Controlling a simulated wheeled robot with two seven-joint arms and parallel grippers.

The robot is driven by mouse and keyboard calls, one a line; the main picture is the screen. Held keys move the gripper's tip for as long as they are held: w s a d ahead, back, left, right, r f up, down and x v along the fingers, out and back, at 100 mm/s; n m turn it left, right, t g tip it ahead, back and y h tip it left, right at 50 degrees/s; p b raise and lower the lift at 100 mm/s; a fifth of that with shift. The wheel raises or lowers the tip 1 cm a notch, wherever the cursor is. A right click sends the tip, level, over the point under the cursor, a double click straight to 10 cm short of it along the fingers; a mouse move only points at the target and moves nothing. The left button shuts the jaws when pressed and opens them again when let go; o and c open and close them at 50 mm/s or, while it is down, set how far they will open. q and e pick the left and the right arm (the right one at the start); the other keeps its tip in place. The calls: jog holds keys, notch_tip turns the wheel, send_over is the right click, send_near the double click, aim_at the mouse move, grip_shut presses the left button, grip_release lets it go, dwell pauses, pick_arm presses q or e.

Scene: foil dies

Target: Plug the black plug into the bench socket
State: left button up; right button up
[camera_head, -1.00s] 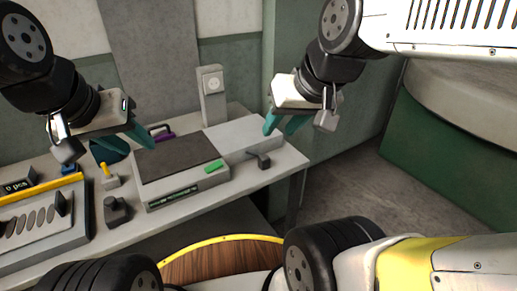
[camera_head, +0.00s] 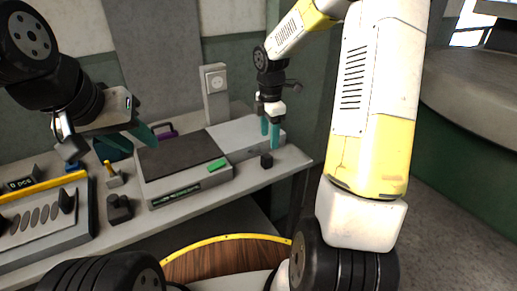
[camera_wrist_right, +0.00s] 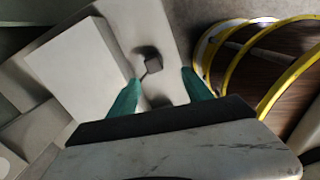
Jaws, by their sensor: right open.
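The black plug (camera_head: 267,160) is a small dark block on the bench near its right end. It also shows in the right wrist view (camera_wrist_right: 153,64), beyond and between the fingertips. The bench socket (camera_head: 214,82) is a round outlet on a pale upright post at the back of the bench. My right gripper (camera_head: 270,135) is open and points down, just above and behind the plug in the head view; nothing is between its teal fingers. My left gripper (camera_head: 140,138) looks open and empty over the left part of the bench.
A grey machine with a dark top (camera_head: 180,160) and a green button (camera_head: 217,165) stands mid-bench, with a pale box (camera_head: 240,135) beside it. A yellow-edged tray with discs (camera_head: 40,218) is at left, near a yellow lever (camera_head: 108,167). The bench front around the plug is clear.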

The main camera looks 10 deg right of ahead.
aim_at(267, 155)
jog(key=f+n, duration=0.1)
jog(key=w+f, duration=0.1)
jog(key=f, duration=0.1)
jog(key=shift+w+n, duration=0.2)
jog(key=shift+n, duration=0.2)
jog(key=shift+f, duration=0.1)
jog(key=shift+f, duration=1.15)
jog(key=f, duration=0.5)
jog(key=shift+w+a+f, duration=0.1)
jog(key=shift+w+f, duration=0.05)
jog(key=shift+w, duration=0.05)
jog(key=shift+c, duration=0.5)
